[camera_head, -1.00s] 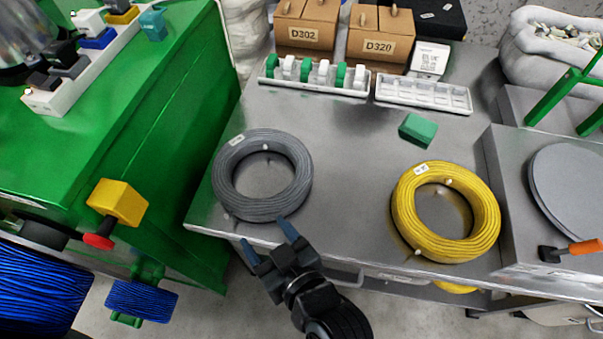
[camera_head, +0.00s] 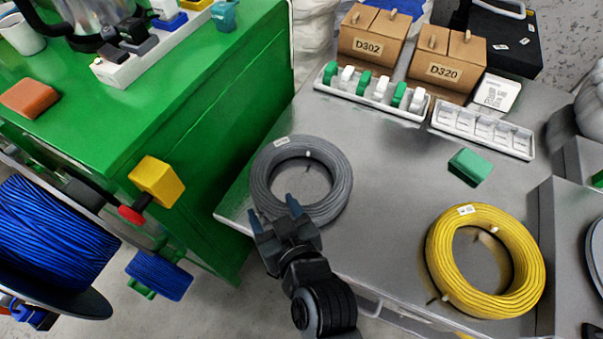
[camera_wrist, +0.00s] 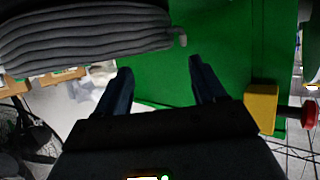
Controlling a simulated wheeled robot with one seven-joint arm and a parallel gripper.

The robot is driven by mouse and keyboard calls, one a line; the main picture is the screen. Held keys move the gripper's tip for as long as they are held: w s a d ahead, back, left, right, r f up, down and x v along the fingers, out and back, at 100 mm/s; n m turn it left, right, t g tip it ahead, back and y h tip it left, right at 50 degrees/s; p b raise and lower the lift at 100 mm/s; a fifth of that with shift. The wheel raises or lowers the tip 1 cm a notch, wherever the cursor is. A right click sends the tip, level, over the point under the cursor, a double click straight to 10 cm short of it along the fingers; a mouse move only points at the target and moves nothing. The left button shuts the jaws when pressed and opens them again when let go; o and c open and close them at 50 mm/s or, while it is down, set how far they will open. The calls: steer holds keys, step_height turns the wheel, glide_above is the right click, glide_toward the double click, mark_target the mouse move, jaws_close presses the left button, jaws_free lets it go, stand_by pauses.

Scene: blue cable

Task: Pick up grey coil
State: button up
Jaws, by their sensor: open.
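The grey coil (camera_head: 338,192) lies flat on the metal table near its left front corner in the head view. My gripper (camera_head: 274,212) is open, and its two blue fingertips are at the coil's near edge in that view. In the wrist view the coil (camera_wrist: 85,35) fills the upper left, seen side-on. The open fingers (camera_wrist: 160,80) point towards the green cabinet side, with the coil ahead and to the left of them. Nothing is between the fingers. Whether a fingertip touches the coil, I cannot tell.
A yellow coil (camera_head: 436,262) lies on the table at right. The green cabinet (camera_head: 120,110) with a yellow switch box (camera_head: 157,181) is at left. The table middle is clear.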

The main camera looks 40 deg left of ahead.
mark_target(262, 192)
steer(key=x, duration=0.7)
steer(key=shift+s, duration=0.1)
steer(key=shift+f, duration=0.2)
jaws_close()
stand_by(0.4)
steer(key=shift+r, duration=0.1)
